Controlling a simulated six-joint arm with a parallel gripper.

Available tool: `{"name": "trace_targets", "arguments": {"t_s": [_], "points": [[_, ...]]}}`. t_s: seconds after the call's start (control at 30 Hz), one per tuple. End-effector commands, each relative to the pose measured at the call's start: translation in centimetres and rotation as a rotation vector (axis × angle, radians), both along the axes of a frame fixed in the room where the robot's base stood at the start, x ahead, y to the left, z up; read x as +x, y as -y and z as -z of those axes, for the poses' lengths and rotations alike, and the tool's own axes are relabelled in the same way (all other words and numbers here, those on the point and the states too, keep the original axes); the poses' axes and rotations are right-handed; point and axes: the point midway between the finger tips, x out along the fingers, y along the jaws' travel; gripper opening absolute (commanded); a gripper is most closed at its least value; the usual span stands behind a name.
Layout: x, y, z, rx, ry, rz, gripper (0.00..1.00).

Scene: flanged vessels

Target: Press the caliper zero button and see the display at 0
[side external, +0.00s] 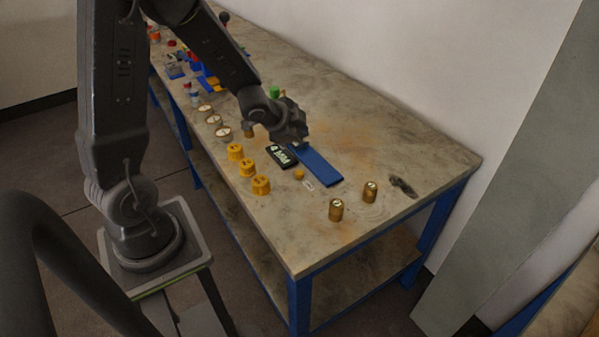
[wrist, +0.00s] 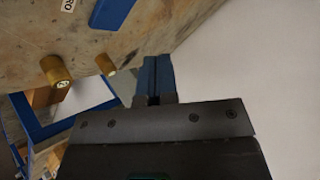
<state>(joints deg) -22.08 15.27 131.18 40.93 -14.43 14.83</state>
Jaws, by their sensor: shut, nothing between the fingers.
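The caliper's dark display unit (side external: 283,156) lies on the bench, with pale digits too small to read. A blue bar (side external: 317,165) lies beside it and also shows at the top of the wrist view (wrist: 112,12). A small orange button (side external: 299,174) stands in front of the display, near a white label (side external: 308,184). The label's end reads "RO" in the wrist view (wrist: 69,5). My gripper (side external: 293,140) is above the far end of the bar and display, apart from the button. Its blue fingers (wrist: 152,78) are shut and empty. The button is not seen in the wrist view.
Two brass cylinders (side external: 336,209) (side external: 370,191) stand near the bench's front end. Several yellow knobs (side external: 261,185) line the left edge, with pale round dials (side external: 214,120) beyond. A dark object (side external: 403,187) lies at the right. Bare bench (side external: 400,150) lies right of the bar.

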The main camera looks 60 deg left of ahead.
Motion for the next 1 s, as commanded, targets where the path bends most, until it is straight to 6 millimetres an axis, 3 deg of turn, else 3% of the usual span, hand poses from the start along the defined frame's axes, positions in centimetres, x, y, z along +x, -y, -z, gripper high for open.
{"name": "trace_targets", "arguments": {"t_s": [0.13, 0.63, 1.0], "points": [[0.2, -0.3, 1.4, -0.004, 0.005, 0.04, 0.0], [0.3, -0.2, 2.0, -0.005, 0.007, 0.05, 0.0], [0.2, -0.2, 6.4, -0.008, 0.004, 0.048, 0.0]]}}
